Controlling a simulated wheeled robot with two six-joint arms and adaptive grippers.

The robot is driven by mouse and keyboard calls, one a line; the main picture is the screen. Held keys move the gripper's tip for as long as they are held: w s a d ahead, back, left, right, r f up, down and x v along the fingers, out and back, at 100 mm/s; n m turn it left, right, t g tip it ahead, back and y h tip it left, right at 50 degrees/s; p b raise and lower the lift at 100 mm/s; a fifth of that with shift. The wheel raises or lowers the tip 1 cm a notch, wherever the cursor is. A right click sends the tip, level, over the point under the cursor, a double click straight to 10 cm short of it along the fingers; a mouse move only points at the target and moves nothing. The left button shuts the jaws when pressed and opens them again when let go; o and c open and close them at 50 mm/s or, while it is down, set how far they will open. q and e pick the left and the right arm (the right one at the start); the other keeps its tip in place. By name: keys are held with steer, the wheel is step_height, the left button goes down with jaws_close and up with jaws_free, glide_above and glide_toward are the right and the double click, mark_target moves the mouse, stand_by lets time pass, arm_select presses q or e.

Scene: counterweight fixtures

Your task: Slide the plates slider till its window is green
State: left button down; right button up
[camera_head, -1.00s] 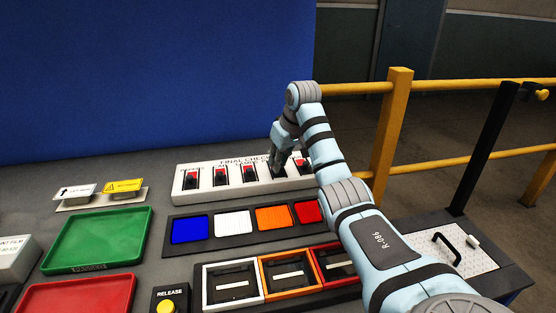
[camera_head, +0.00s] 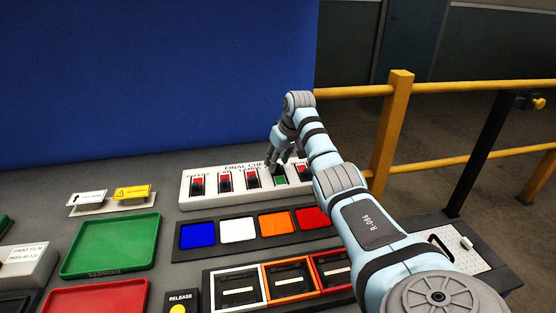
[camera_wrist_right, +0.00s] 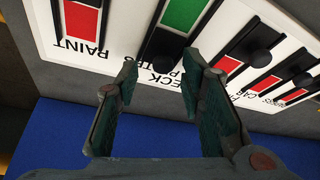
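The white check panel (camera_head: 213,188) carries a row of sliders with black knobs. The plates slider's window is green (camera_head: 280,180); this green window also shows in the right wrist view (camera_wrist_right: 184,13). Its black knob (camera_wrist_right: 165,45) sits at the label end of the slot. The plates label is partly hidden by a finger. My right gripper (camera_head: 276,160) is over this slider; in the right wrist view its fingers (camera_wrist_right: 161,63) are apart, with the knob beyond and between the tips. I cannot tell whether they touch it. My left gripper is not in view.
The other slider windows I can see are red, such as the paint one (camera_wrist_right: 81,20). In front are a strip of coloured squares (camera_head: 238,229), framed slots (camera_head: 240,305), a green tray (camera_head: 68,268) and a red tray (camera_head: 140,284). A yellow rail (camera_head: 470,165) stands at right.

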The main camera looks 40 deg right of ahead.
steer(key=shift+r, duration=0.1)
steer(key=v, duration=1.1)
steer(key=shift+r, duration=0.4)
steer(key=shift+s, duration=0.1)
steer(key=shift+a, duration=0.1)
